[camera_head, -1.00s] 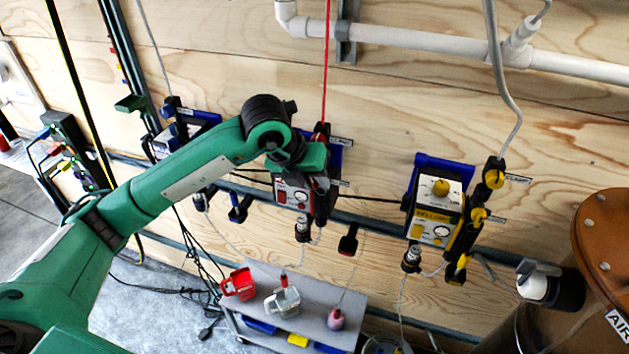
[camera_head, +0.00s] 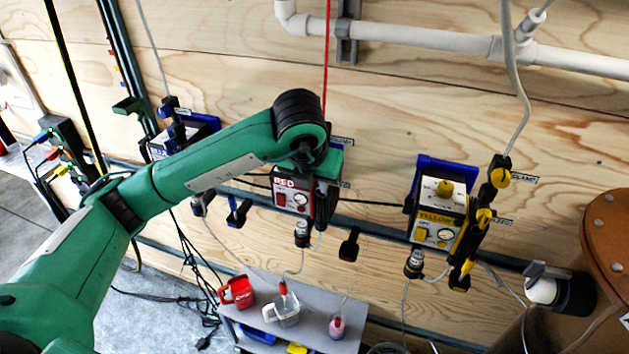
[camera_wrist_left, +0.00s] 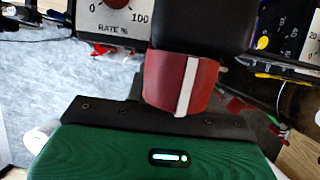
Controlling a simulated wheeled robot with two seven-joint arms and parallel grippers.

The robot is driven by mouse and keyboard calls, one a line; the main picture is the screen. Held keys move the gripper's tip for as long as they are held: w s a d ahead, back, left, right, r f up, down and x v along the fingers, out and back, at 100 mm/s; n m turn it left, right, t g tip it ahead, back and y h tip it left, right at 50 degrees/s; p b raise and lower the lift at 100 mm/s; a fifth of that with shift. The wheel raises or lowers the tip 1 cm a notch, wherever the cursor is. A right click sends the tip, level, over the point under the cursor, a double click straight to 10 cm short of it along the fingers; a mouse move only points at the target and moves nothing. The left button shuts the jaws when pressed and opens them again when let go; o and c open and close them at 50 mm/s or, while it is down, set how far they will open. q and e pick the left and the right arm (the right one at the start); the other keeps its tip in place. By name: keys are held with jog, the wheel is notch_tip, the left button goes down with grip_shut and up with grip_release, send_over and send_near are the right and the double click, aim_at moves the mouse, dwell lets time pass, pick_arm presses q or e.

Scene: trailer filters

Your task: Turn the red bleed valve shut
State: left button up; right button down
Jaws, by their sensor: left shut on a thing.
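The red bleed valve shows in the left wrist view as a dark red knob (camera_wrist_left: 180,82) with a white stripe, beneath a black body. My left gripper (camera_head: 321,198) is at the right side of the red station (camera_head: 291,194) and is shut on the knob. In the head view the gripper and wrist hide the knob. In the left wrist view the gripper's green body (camera_wrist_left: 160,152) lies just below the knob; its fingertips cannot be made out. My right gripper is in neither view.
The yellow station (camera_head: 437,220) hangs to the right and a blue station (camera_head: 168,142) to the left. A red hose (camera_head: 327,60) runs down the wooden wall above my wrist. Below stands a grey cart (camera_head: 352,318) with a red cup (camera_head: 237,291) and a clear jug (camera_head: 282,310).

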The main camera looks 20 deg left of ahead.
pick_arm(q)
jog(key=shift+f, duration=0.1)
jog(key=o, duration=0.9)
jog(key=shift+o, duration=0.2)
jog(key=b+v, duration=0.2)
jog(key=v, duration=1.2)
jog(key=shift+w, duration=0.1)
